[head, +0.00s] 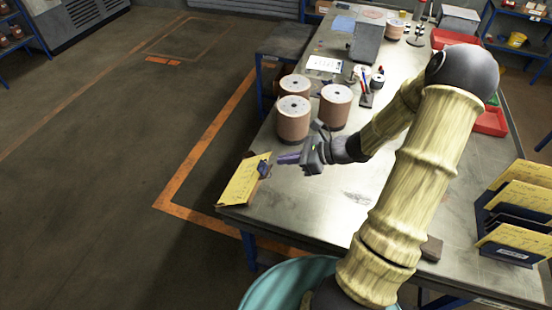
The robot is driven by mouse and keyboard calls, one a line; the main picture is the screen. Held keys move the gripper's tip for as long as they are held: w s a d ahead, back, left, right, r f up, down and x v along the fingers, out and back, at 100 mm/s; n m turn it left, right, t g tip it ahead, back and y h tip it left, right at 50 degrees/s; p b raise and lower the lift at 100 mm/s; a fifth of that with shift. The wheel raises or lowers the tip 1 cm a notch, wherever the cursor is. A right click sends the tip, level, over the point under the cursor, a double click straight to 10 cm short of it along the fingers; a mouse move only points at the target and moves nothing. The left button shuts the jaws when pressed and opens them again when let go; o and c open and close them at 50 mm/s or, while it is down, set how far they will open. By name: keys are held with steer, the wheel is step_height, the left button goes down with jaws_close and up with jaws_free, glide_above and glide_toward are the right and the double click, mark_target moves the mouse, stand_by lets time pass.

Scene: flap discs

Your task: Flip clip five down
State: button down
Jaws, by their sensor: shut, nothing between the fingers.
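A yellow card or board (238,184) stands tilted at the table's near left edge, with a small dark clip (263,168) at its upper right end. I cannot read its markings or see a number on the clip. My gripper (281,159) is shut and empty, with its purplish fingers pointing left. The fingertips are just right of the dark clip; whether they touch it I cannot tell.
Three copper-coloured cylinders (292,119) stand behind my gripper. A rack of yellow cards (514,252) is at the right end. A red tray (488,121) lies behind my arm. The metal tabletop (300,200) in front of my gripper is clear.

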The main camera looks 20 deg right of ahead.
steer(key=x, duration=0.3)
steer(key=shift+w+a+f+p, duration=0.15)
steer(key=shift+a+p, duration=0.15)
steer(key=shift+w+d, duration=0.15)
